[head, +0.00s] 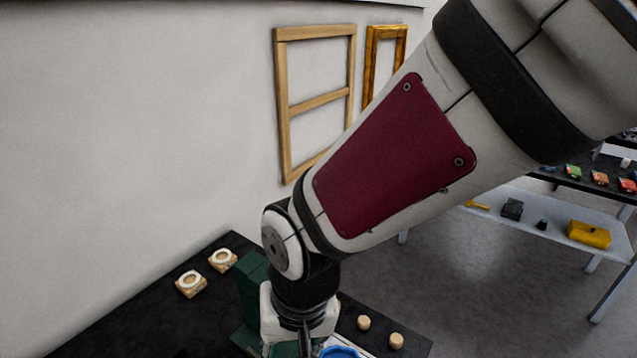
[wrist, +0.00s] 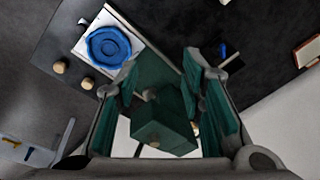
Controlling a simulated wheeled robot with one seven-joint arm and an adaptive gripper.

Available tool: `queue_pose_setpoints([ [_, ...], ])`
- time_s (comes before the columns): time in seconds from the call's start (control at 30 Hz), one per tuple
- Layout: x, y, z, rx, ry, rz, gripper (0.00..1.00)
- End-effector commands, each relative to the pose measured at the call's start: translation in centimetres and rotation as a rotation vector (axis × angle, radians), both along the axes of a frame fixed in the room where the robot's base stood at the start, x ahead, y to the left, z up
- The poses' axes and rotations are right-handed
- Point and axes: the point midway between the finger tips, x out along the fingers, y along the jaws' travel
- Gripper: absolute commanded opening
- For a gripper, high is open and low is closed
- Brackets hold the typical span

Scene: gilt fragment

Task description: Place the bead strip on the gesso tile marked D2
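My gripper (head: 301,340) is low at the bottom edge of the head view, over the dark table. In the wrist view its fingers (wrist: 160,75) stand wide apart and it looks open. A dark green block (wrist: 160,125) shows between the fingers; I see no finger closed on it. A green stand (head: 250,290) is just behind and left of the gripper in the head view. I cannot make out the bead strip. I cannot read a D2 mark on any tile. Two pale square pieces with round rings sit at the left, one nearer (head: 191,284) and one farther (head: 222,260).
A blue round dish (wrist: 108,47) lies on a white board, close right of the gripper in the head view (head: 340,352). Two wooden pegs (head: 363,322) (head: 396,340) stand beside it. A wall rises behind the table (head: 120,320). A shelf (head: 530,215) stands far right.

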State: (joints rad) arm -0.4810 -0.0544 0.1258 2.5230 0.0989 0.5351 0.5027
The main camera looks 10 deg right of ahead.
Motion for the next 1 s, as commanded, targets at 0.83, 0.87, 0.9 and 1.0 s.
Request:
queue_pose_setpoints([
  [0.83,-1.7,-17.9,16.9,-0.108,-0.401,-0.050,0.36],
  [0.87,-1.7,-17.9,16.9,-0.108,-0.400,-0.050,0.36],
  [0.9,-1.7,-17.9,16.9,-0.108,-0.400,-0.050,0.36],
  [1.0,-1.6,-17.9,16.9,-0.107,-0.400,-0.050,0.36],
])
